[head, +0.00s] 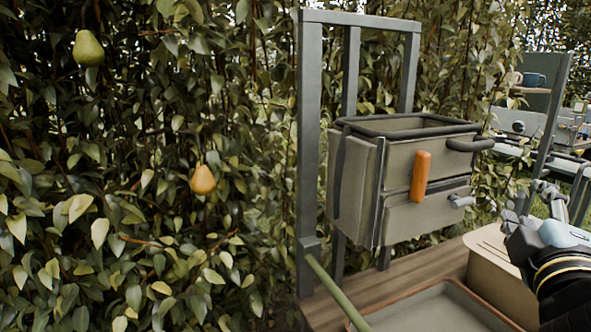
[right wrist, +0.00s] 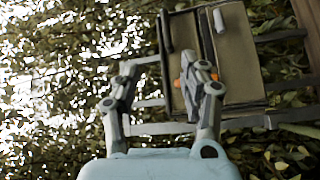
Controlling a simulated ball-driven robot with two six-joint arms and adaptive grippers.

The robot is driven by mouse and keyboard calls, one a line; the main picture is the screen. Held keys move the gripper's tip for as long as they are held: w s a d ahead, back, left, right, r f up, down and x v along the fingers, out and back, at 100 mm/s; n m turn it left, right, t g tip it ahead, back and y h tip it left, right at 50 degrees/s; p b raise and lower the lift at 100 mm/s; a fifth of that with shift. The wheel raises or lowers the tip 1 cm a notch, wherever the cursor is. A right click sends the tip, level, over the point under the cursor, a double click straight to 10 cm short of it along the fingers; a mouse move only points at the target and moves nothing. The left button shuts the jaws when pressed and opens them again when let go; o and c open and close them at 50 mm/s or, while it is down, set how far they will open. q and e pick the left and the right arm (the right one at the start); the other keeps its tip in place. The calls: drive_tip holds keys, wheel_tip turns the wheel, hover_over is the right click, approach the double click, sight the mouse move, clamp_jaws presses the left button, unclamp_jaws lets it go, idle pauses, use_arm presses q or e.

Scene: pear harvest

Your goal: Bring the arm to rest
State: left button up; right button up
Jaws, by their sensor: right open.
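My right gripper (head: 530,204) is at the right edge of the head view, raised near the right end of the bench. In the right wrist view its two fingers stand apart, with nothing between them (right wrist: 165,78). My left gripper is in neither view. A green pear (head: 89,48) hangs at the upper left of the leafy hedge. A yellow-orange pear (head: 203,180) hangs lower, near the middle. Both pears are well apart from the right gripper.
A grey-green picking box (head: 350,180) with an orange handle (head: 420,176) hangs on a metal frame (head: 310,130). Below are a wooden bench (head: 375,285), a shallow tray (head: 440,310) and a beige container (head: 490,265). A shelf with mugs (head: 534,80) stands behind at right.

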drive_tip(key=s+d+f+m+g+y, duration=0.2)
drive_tip(key=s+f+m+g, duration=0.65)
drive_tip(key=f, duration=0.35)
drive_tip(key=s+a+f+g+y, duration=0.2)
drive_tip(key=s+a+f+y, duration=0.15)
drive_tip(key=s, duration=0.35)
drive_tip(key=s+a+f+g+y, duration=0.2)
drive_tip(key=s+a+f+g, duration=0.15)
drive_tip(key=s, duration=0.25)
wheel_tip(320, 180, down, 28)
drive_tip(key=s+d+m+b, duration=0.1)
drive_tip(key=s+d+b, duration=0.1)
drive_tip(key=b, duration=0.2)
use_arm(q)
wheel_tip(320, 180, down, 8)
drive_tip(key=b, duration=0.3)
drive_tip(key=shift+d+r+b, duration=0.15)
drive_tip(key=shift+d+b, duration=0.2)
use_arm(e)
drive_tip(key=s+d+f+g, duration=0.1)
drive_tip(key=s+f+g, duration=0.1)
drive_tip(key=s+f, duration=1.7)
wheel_tip(320, 180, down, 2)
drive_tip(key=shift+d+f, duration=0.15)
drive_tip(key=shift+d, duration=0.15)
drive_tip(key=shift+m, duration=0.25)
